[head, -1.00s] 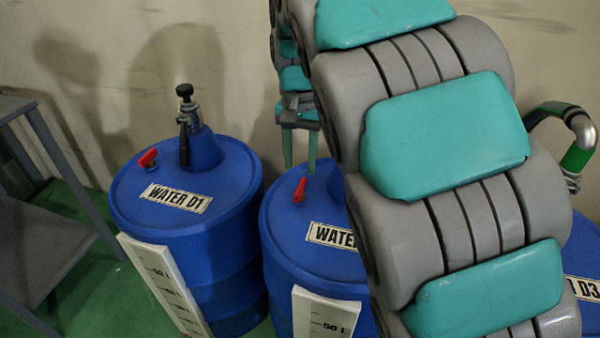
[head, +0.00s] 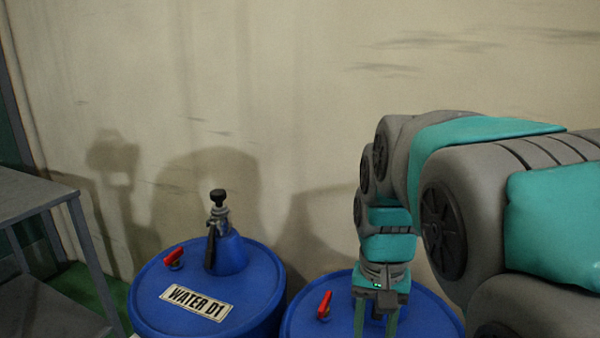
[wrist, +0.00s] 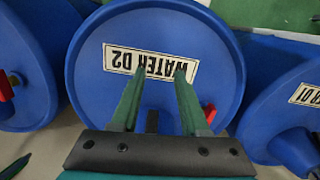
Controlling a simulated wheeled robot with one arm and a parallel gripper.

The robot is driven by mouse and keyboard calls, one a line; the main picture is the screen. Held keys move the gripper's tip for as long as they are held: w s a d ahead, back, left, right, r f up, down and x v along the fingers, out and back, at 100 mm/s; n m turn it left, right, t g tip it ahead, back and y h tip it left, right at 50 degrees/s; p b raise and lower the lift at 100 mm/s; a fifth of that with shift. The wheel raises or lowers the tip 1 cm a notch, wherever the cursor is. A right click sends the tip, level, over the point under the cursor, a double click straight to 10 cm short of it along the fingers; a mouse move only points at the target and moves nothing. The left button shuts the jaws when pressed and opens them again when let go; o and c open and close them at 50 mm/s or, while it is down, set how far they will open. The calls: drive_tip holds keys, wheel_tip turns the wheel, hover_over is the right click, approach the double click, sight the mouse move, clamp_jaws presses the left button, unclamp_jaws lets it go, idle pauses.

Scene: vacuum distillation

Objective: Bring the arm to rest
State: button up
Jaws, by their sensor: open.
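My gripper (wrist: 154,85) is open and empty in the wrist view. Its two green fingers stand apart and point down over the blue drum labelled WATER D2 (wrist: 100,90). In the head view my gripper (head: 376,322) hangs over the same drum (head: 300,318), and its fingertips are cut off by the lower edge. My arm is bent, coming in from the right edge with its wrist pointing down.
The blue drum WATER D1 (head: 255,310) stands to the left, with a black-knobbed valve fitting (head: 217,215) and a red handle (head: 174,259) on top. A grey table (head: 35,190) is at the far left. A beige wall (head: 280,80) is behind.

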drive_tip(key=s+d+f+n, duration=0.1)
drive_tip(key=s+f, duration=0.2)
drive_tip(key=s, duration=0.3)
drive_tip(key=s+d+f+n, duration=0.1)
drive_tip(key=s+f, duration=0.2)
drive_tip(key=s, duration=0.2)
drive_tip(key=s+d+f+n+g, duration=0.1)
drive_tip(key=s+f, duration=0.2)
drive_tip(key=s, duration=0.3)
drive_tip(key=shift+s, duration=0.35)
